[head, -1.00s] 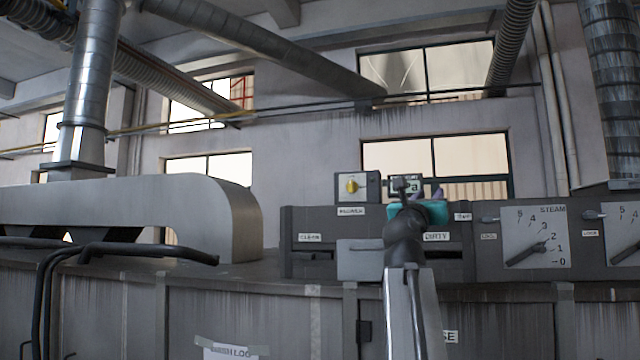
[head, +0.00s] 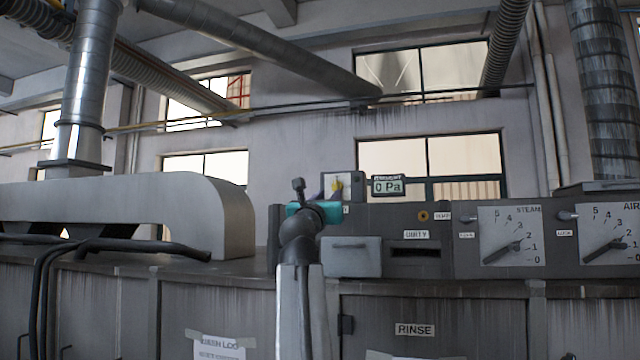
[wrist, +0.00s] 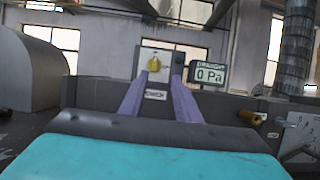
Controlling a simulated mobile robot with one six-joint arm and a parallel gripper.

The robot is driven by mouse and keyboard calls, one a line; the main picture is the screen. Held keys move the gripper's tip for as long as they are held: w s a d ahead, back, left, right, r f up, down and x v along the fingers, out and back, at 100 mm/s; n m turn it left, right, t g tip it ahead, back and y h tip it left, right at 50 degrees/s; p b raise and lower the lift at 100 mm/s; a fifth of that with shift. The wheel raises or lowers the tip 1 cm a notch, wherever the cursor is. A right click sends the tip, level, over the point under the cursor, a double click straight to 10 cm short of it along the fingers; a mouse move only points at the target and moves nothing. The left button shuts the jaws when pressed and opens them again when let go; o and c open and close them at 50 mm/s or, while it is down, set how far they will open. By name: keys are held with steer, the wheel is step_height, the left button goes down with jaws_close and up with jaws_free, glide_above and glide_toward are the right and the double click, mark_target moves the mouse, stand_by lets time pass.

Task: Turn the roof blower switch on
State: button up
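The roof blower switch is a yellow knob (wrist: 154,65) on a grey box with a pale face (wrist: 143,56). In the head view the knob (head: 337,187) is partly hidden by my gripper. My gripper (wrist: 160,78) has a teal body and two purple fingers, which stand apart with nothing held between them. In the wrist view the knob shows between and slightly beyond the fingertips. I cannot tell whether they touch it. In the head view my gripper (head: 331,190) is in front of the switch box. The knob's exact setting is hard to read.
A draught display (head: 388,186) reading 0 Pa stands right of the switch box. Below are a grey drawer-like box (head: 352,257) and a dark slot (head: 415,252). Steam (head: 511,236) and air (head: 609,233) dials are to the right, and a rounded grey duct (head: 222,215) is left.

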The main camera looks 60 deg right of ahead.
mark_target(336, 182)
steer(key=shift+w+p+x, duration=0.2)
steer(key=shift+p+x, duration=0.75)
steer(key=shift+x, duration=2.4)
steer(key=shift+w+p+x, duration=0.15)
steer(key=shift+p+x, duration=0.75)
steer(key=shift+x, duration=2.45)
steer(key=shift+a+r, duration=0.15)
steer(key=shift+a, duration=0.05)
steer(key=shift+c, duration=0.2)
